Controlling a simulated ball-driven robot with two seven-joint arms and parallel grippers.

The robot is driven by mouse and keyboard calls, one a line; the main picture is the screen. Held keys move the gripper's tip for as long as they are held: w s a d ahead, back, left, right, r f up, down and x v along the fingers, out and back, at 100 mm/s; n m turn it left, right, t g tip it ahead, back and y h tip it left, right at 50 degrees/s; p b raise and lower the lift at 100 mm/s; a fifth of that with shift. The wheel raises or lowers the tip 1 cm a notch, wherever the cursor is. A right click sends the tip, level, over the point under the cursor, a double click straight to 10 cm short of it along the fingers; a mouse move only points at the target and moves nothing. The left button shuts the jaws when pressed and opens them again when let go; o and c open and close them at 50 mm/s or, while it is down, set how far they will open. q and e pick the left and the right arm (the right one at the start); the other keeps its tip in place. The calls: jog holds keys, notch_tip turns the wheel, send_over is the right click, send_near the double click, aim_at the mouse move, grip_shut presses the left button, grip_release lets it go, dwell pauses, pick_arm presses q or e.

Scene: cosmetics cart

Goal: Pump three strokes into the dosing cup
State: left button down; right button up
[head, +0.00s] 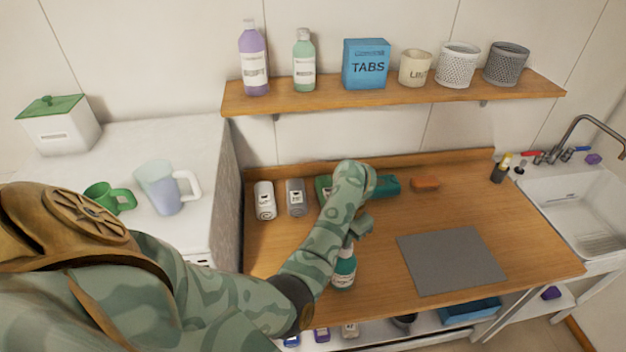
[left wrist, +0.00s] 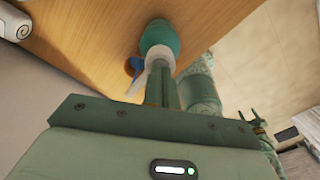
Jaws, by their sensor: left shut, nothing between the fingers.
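A teal pump bottle (head: 343,270) with a white label stands upright near the front of the wooden counter. My left gripper (head: 357,228) is above its top, shut with nothing between the fingers. In the left wrist view the shut fingers (left wrist: 161,82) point at the teal bottle (left wrist: 160,38), with a pale part of it at their tips. The pump head is mostly hidden, and I cannot tell whether the fingers touch it. A small blue item (left wrist: 133,66) shows beside the bottle; I cannot tell if it is the dosing cup.
A grey mat (head: 450,260) lies right of the bottle. White (head: 265,200) and grey (head: 296,197) containers stand at the back left, and an orange-brown block (head: 425,183) lies at the back. A sink (head: 580,215) is at right. The right front of the counter is clear.

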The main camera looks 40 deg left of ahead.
pick_arm(q)
jog(key=shift+r+p, duration=1.45)
notch_tip(320, 180, up, 6)
jog(key=p, duration=0.6)
